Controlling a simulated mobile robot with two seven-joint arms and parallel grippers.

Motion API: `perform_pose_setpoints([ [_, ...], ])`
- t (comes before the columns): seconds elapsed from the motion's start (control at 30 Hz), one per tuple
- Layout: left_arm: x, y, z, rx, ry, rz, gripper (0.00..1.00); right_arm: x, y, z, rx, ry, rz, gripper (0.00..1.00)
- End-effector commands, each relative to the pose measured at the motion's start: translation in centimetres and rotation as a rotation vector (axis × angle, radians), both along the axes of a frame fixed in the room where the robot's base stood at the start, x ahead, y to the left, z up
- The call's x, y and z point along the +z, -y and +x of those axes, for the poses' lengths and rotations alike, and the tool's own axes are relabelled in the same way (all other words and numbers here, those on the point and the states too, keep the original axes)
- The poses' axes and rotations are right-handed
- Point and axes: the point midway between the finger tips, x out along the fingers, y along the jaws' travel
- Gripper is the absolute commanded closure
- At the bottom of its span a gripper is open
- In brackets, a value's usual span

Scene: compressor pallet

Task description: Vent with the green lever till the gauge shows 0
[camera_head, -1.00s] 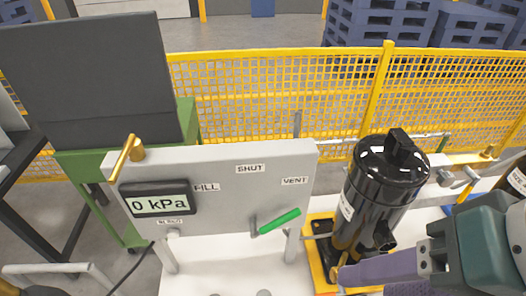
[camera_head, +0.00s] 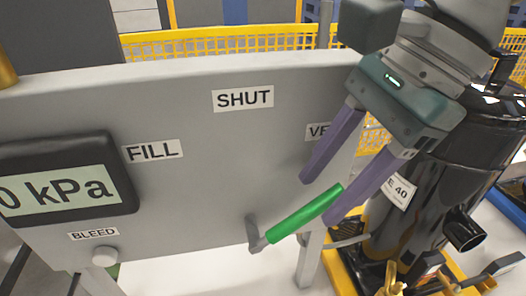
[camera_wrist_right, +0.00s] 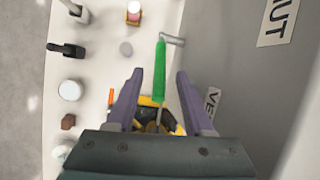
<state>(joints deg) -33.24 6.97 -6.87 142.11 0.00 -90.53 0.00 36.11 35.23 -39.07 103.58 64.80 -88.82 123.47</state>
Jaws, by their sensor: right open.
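The green lever (camera_head: 304,212) sits low on the grey panel (camera_head: 200,190) and points right and slightly up from its grey pivot, below the VENT label (camera_head: 317,131), which is partly hidden by a finger. The gauge (camera_head: 62,190) at the left shows "0 kPa", its left edge cut off. My right gripper (camera_head: 322,200) is open, with its purple fingers either side of the lever's outer end. In the right wrist view the lever (camera_wrist_right: 160,72) runs between the open fingers (camera_wrist_right: 157,88), with gaps on both sides. My left gripper is out of view.
SHUT (camera_head: 243,98) and FILL (camera_head: 153,150) labels and a BLEED knob (camera_head: 105,256) are on the panel. A black tank (camera_head: 430,190) stands close right of the gripper on a yellow base. A yellow mesh fence (camera_head: 220,46) is behind.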

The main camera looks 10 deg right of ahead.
Motion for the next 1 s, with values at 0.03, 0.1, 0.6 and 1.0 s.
perform_pose_setpoints([
  [0.03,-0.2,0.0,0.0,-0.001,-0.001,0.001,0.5,-1.1,-0.5,0.0,0.001,-0.004,0.001,0.48],
  [0.1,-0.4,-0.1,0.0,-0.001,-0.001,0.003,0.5,-2.4,-1.0,0.1,0.001,-0.004,0.0,0.48],
  [0.6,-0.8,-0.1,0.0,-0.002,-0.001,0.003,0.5,-6.0,-2.6,0.4,0.002,0.002,-0.001,0.48],
  [1.0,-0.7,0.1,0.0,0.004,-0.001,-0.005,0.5,-6.0,-2.6,0.5,0.002,0.002,-0.001,0.8],
])
